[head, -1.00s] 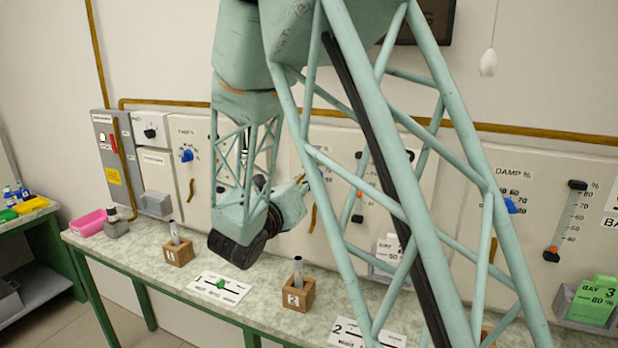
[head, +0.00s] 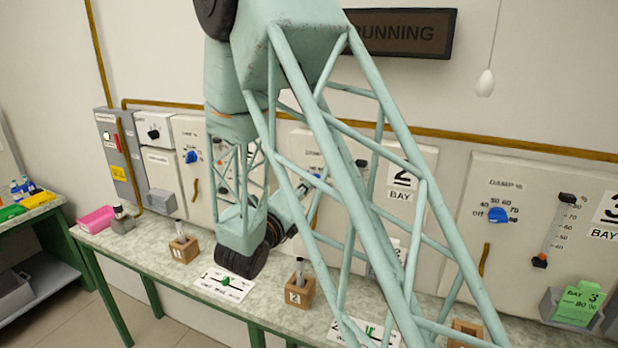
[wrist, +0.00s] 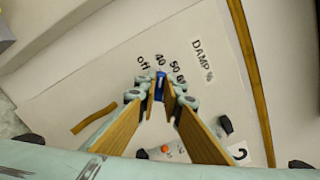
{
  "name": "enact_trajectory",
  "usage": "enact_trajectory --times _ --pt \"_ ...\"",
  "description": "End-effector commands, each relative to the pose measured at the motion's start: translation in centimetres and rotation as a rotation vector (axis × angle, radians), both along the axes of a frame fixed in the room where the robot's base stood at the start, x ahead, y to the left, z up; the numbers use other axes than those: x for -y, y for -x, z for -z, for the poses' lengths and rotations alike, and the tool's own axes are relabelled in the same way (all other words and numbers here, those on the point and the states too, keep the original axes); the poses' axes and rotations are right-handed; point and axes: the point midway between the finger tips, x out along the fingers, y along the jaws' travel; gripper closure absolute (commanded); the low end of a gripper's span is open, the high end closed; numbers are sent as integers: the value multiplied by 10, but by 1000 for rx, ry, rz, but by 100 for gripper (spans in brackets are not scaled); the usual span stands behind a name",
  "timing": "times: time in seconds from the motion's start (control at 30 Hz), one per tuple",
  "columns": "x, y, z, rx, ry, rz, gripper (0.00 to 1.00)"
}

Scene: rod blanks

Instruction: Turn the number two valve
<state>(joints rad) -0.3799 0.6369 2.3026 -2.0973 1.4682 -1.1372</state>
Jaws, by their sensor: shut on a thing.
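The blue knob (wrist: 159,86) is on the pale panel marked DAMP %, with off, 40 and 50 printed around it. In the wrist view my gripper (wrist: 159,93) is shut on this knob, with its two tan finger pads on either side. In the head view the knob (head: 317,175) shows as a small bit of blue on the middle panel (head: 440,215), beside a BAY 2 sign (head: 402,180). My arm's lattice links cover much of this panel, and my gripper is mostly hidden there. The knob's pointer setting cannot be read.
A slider with an orange knob (wrist: 166,150) is low on the same panel. The bay 3 panel (head: 520,225) has its own blue knob (head: 498,215). Below, the bench (head: 165,243) carries wooden blocks with rods (head: 300,290) and white cards (head: 222,284).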

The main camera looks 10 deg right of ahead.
Motion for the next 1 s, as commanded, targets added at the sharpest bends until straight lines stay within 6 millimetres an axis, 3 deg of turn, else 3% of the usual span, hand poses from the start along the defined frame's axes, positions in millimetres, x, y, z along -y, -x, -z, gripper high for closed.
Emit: enact_trajectory --times 1.0 --pt "-1 -1 2 -378 492 0 100"
